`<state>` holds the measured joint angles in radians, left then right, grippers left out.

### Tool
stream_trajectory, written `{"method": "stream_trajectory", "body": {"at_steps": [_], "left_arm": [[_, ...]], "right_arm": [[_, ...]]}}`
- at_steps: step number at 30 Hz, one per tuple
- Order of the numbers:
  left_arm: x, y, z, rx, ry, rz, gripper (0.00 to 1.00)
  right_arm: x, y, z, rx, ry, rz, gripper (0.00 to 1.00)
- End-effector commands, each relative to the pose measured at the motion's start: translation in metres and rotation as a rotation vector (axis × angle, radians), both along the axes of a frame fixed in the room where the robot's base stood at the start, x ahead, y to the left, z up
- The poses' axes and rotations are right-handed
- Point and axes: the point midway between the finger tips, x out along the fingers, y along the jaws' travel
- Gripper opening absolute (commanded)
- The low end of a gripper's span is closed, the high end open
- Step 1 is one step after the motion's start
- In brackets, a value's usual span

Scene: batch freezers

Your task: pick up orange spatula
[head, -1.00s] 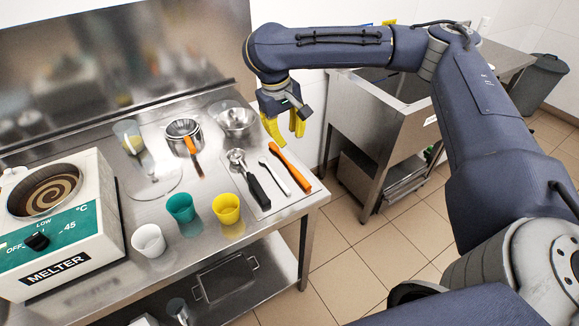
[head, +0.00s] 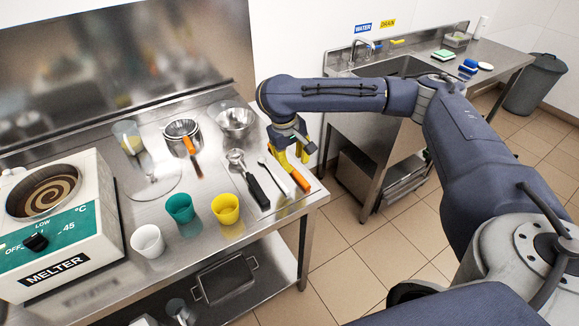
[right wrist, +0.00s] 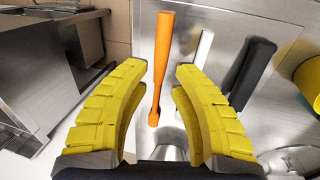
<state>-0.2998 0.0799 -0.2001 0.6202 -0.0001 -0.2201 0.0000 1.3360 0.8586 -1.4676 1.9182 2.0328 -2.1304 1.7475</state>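The orange spatula (head: 297,177) lies near the right end of the steel table, beside a white-handled utensil (head: 273,173) and a black-handled scoop (head: 257,188). My right gripper (head: 290,157), with yellow fingers, is low over the spatula and hides its far part in the head view. In the right wrist view, the gripper (right wrist: 160,95) is open. The spatula (right wrist: 162,62) lies between the spread fingers, with a visible gap on both sides. My left gripper is in neither view.
Teal (head: 180,208), yellow (head: 226,208) and white (head: 147,241) cups stand at the table's front. A pot (head: 183,136) with an orange-handled tool and a steel bowl (head: 236,120) stand behind. The melter (head: 62,220) is at left, the sink (head: 400,68) at right.

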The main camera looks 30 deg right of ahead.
Motion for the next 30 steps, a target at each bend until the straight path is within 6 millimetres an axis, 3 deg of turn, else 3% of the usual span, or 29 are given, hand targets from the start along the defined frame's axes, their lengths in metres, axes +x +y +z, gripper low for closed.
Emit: {"method": "stream_trajectory", "body": {"at_steps": [11, 30], "left_arm": [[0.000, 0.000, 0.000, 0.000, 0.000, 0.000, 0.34], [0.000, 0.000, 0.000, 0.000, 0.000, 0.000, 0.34]], "right_arm": [[0.000, -0.003, -0.014, 0.000, 0.001, -0.001, 0.24], [-0.002, -0.011, -0.062, 0.000, 0.000, -0.001, 0.24]]}}
